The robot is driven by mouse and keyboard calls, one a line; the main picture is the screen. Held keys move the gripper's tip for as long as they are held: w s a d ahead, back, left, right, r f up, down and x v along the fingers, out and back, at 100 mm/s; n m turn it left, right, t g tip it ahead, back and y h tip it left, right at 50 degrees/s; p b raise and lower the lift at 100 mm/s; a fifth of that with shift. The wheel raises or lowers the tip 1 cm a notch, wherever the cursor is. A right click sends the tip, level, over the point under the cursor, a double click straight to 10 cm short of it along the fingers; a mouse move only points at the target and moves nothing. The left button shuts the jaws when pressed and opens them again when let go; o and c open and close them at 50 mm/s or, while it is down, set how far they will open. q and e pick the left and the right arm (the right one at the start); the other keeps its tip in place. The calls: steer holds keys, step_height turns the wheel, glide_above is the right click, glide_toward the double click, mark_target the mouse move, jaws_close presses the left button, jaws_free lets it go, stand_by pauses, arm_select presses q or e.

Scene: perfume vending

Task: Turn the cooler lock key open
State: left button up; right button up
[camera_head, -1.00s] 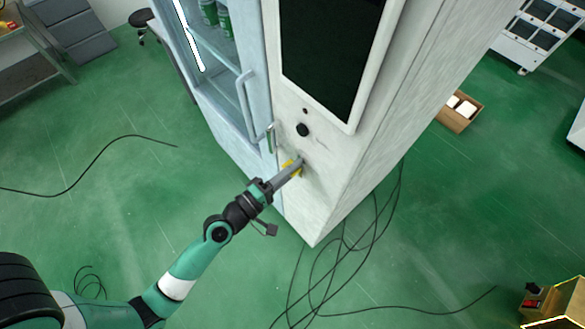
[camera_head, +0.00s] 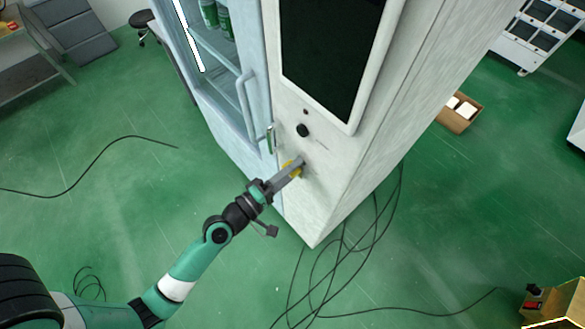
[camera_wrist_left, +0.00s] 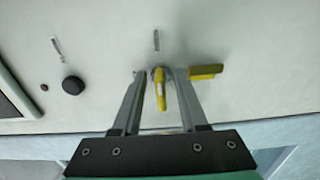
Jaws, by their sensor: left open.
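The cooler is a tall white cabinet with a blue-framed glass door (camera_head: 232,110). A yellow key (camera_wrist_left: 160,88) stands on its white front panel in the left wrist view. My left gripper (camera_wrist_left: 157,74) is open, with one finger on each side of the key. Whether either finger touches it I cannot tell. In the head view the left gripper (camera_head: 297,168) is at the panel below the black knob, and its fingers partly hide the yellow key. My right gripper is not in view.
A second yellow piece (camera_wrist_left: 206,72) lies just outside the right finger in the wrist view. A black round knob (camera_head: 303,130) and a dark screen (camera_head: 335,55) are above. Black cables (camera_head: 345,255) lie on the green floor. A cardboard box (camera_head: 458,112) stands at right.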

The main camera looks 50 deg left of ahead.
arm_select(q)
steer(key=s+b, duration=0.5)
steer(key=s, duration=0.6)
steer(key=shift+s, duration=0.3)
steer(key=shift+d, duration=0.1)
